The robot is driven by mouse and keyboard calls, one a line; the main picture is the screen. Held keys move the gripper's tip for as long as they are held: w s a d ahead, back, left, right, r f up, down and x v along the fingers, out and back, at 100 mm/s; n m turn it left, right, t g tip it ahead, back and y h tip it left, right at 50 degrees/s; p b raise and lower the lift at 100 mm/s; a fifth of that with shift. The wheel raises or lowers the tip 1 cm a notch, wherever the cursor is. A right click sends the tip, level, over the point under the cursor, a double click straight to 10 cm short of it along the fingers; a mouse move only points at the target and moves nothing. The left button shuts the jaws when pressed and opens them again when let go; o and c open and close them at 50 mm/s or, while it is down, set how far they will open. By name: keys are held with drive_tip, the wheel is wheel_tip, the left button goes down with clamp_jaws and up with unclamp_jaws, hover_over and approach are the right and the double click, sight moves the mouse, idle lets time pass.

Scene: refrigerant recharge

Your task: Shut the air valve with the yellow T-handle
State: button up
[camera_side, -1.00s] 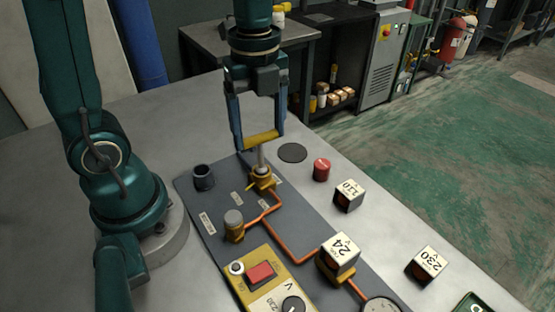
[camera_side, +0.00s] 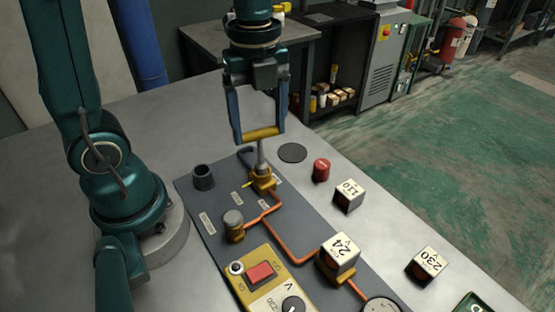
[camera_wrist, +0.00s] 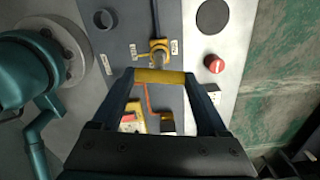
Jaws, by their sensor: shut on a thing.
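The yellow T-handle (camera_side: 261,133) is a bar on a grey stem above the brass air valve body (camera_side: 263,181). My gripper (camera_side: 260,134) has its two blue fingers at the ends of the bar and is shut on it. In the wrist view the yellow T-handle (camera_wrist: 160,76) spans straight between the fingertips. The valve body (camera_wrist: 158,45) shows beyond it, with small labels on both sides that are too small to read.
The valve sits on a dark panel (camera_side: 222,205) with copper pipe, a black cup (camera_side: 203,177) and a brass-based cylinder (camera_side: 234,225). A switch box (camera_side: 268,282) is in front.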

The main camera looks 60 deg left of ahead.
drive_tip(key=shift+r, duration=1.8)
drive_tip(key=shift+s, duration=0.1)
